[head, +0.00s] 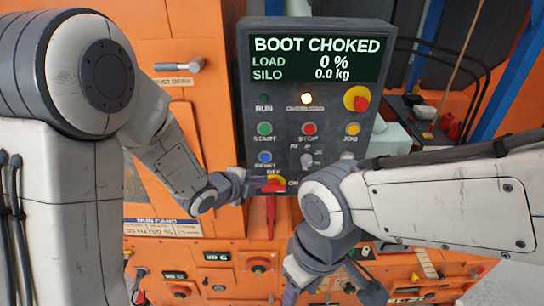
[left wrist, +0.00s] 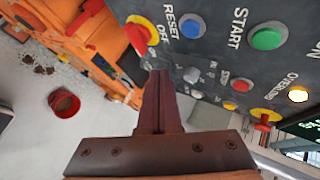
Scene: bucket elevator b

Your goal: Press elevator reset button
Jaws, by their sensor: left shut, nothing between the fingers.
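The blue RESET button (head: 265,157) is on the dark control panel (head: 330,112), below the green START button. In the left wrist view the blue RESET button (left wrist: 193,27) is unobstructed, above and right of the fingertips. My left gripper (head: 261,188) is just below the RESET button, by the red and yellow OFF/ON switch (head: 275,182). Its dark red fingers (left wrist: 158,76) are together and empty, apart from the button in the left wrist view. My right gripper (head: 330,288) hangs low in front of the panel's base; its fingertips are not clear.
The panel display (head: 318,57) reads BOOT CHOKED, LOAD 0 %, SILO 0.0 kg. The OVERLOAD lamp (head: 306,98) is lit. A red emergency button (head: 357,98), STOP (head: 309,129) and JOG (head: 352,129) are on the panel. My right forearm covers the panel's lower right.

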